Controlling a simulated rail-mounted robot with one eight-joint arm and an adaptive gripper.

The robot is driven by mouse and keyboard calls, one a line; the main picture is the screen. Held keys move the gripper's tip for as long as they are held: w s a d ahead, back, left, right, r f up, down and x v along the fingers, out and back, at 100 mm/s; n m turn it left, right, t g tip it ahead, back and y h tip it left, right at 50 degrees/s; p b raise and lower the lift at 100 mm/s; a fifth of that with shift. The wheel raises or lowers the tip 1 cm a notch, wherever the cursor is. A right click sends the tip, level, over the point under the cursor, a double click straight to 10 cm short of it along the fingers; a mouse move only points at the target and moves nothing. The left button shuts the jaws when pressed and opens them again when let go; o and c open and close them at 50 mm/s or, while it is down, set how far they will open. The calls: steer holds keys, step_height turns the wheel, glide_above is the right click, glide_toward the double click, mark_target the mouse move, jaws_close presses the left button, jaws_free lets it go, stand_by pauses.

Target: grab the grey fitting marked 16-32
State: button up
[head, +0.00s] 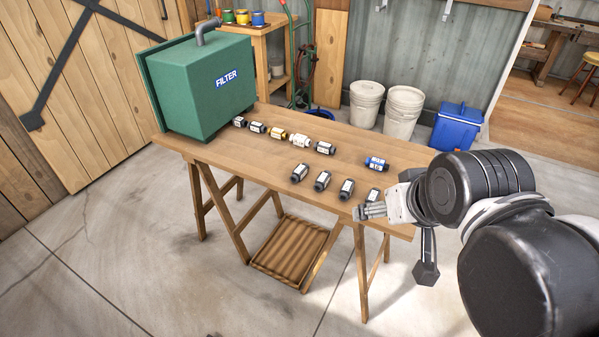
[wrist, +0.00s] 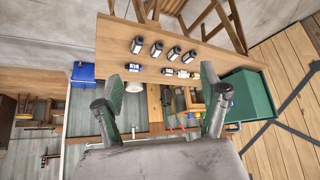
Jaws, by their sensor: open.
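Several dark grey fittings with white labels lie on the wooden table (head: 215,152). A front row holds grey fittings (head: 299,172), (head: 322,180), (head: 346,189), with one more (head: 373,195) beside my gripper (head: 370,211). The back row has dark fittings (head: 257,127) and (head: 325,148), a yellow one (head: 277,132) and a white one (head: 300,139). A blue fitting (head: 375,163) lies at the right. The labels are too small to read, so I cannot tell which is 16-32. My gripper is open and empty at the table's front right edge; its spread fingers show in the wrist view (wrist: 164,88).
A green box marked FILTER (head: 215,85) stands on the table's left end, beside the back row. Behind the table are white buckets (head: 404,110) and a blue cooler (head: 457,127). Bare tabletop lies between the two rows.

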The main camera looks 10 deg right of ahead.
stand_by(0.3)
steer(key=o, duration=0.3)
steer(key=shift+o, duration=0.2)
